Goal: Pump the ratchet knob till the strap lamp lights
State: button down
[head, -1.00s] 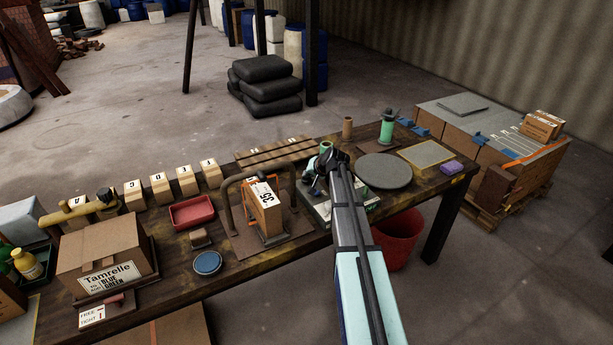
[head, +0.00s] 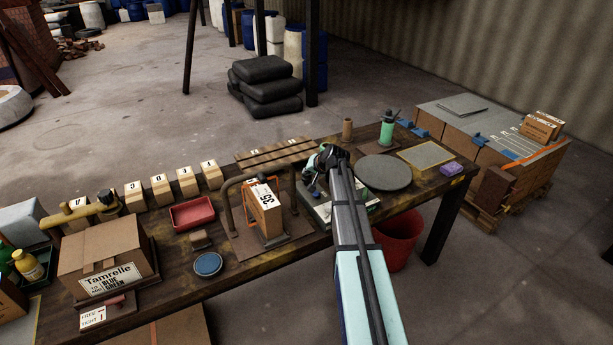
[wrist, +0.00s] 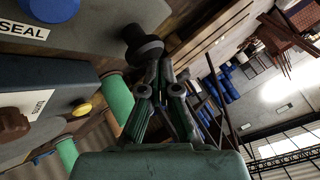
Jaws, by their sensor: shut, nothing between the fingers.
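My gripper (head: 322,160) is low over the back of the table, at a small grey-green device (head: 318,212) right of the framed carton. In the wrist view my gripper (wrist: 164,72) is shut and empty. Its fingertips are close beside a black round knob (wrist: 143,45), probably the ratchet knob, on a grey panel (wrist: 95,30); I cannot tell whether they touch. The panel has a SEAL label (wrist: 22,31) and a blue round part (wrist: 52,8). A small yellow dome (wrist: 82,108) sits on a dark box nearby. I cannot identify the strap lamp or see one lit.
The carton in a metal frame (head: 265,208) stands close left of my gripper. A grey round disc (head: 383,172) and a green spool (head: 386,132) are to the right. A FREE/TIGHT sign (head: 92,317) is at the front left. A red bucket (head: 400,238) stands below the table.

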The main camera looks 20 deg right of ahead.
aim_at(308, 177)
jog(key=shift+r, duration=0.65)
jog(key=shift+r, duration=0.1)
jog(key=shift+r+p, duration=1.25)
jog(key=shift+r, duration=1.15)
jog(key=shift+a, duration=0.1)
